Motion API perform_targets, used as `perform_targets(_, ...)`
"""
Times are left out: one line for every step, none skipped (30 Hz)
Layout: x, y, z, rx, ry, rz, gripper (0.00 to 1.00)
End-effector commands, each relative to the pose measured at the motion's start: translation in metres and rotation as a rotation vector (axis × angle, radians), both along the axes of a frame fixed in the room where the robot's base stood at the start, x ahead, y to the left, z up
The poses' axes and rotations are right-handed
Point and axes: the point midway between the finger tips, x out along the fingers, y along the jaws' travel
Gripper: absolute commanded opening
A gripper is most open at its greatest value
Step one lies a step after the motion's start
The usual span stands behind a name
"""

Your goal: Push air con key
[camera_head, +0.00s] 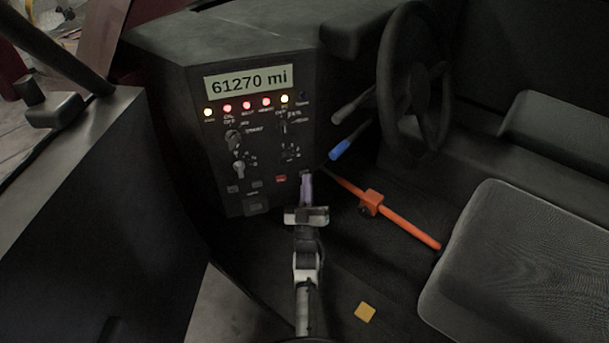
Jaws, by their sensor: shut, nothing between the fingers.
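A dark control panel (262,150) stands upright below a lit display reading "61270 mi". Its lower part has small keys: a dark key (232,189), another dark key (257,184), a red lit key (281,179) and a lower dark key (255,207). Their labels are too small to read, so I cannot tell which is the air con key. My gripper (306,176) is shut and empty, pointing toward the panel's lower right edge, just right of the red key. I cannot tell whether its tip touches the panel.
Knobs (238,167) and a row of lights (247,105) sit higher on the panel. A steering wheel (410,85), a blue-tipped lever (342,149) and an orange bar (408,225) are to the right. A seat (515,265) is at lower right. A yellow square (365,312) lies on the floor.

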Motion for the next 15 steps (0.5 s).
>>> perform_targets(-0.001, -0.0002, -0.0001, 0.0, 0.0, 0.0, 0.0)
perform_targets(-0.0019, -0.0005, -0.0003, 0.0, 0.0, 0.0, 0.0)
perform_targets(-0.0034, -0.001, -0.0004, 0.0, 0.001, 0.0, 0.0)
perform_targets(-0.0047, -0.0015, -0.0004, 0.0, 0.0, 0.0, 0.0)
perform_targets(-0.0059, -0.0018, -0.0004, 0.0, 0.0, 0.0, 0.0)
perform_targets(-0.0075, -0.0023, -0.0003, 0.0, 0.0, 0.0, 0.0)
perform_targets(-0.0085, -0.0026, -0.0002, 0.0, 0.0, 0.0, 0.0)
perform_targets(-0.0091, -0.0028, -0.0001, 0.0, 0.0, 0.0, 0.0)
perform_targets(-0.0095, -0.0029, 0.0, 0.0, 0.0, 0.0, 0.0)
perform_targets(-0.0095, -0.0029, 0.0, 0.0, 0.0, 0.0, 0.0)
perform_targets(-0.0094, -0.0028, 0.0, 0.0, 0.0, 0.0, 0.0)
perform_targets(-0.0094, -0.0028, 0.0, 0.0, 0.0, 0.0, 0.0)
perform_targets(-0.0093, -0.0028, -0.0001, 0.0, 0.0, 0.0, 0.0)
perform_targets(-0.0093, -0.0028, -0.0001, 0.0, 0.0, 0.0, 0.0)
perform_targets(-0.0095, -0.0029, 0.0, 0.0, 0.0, 0.0, 0.0)
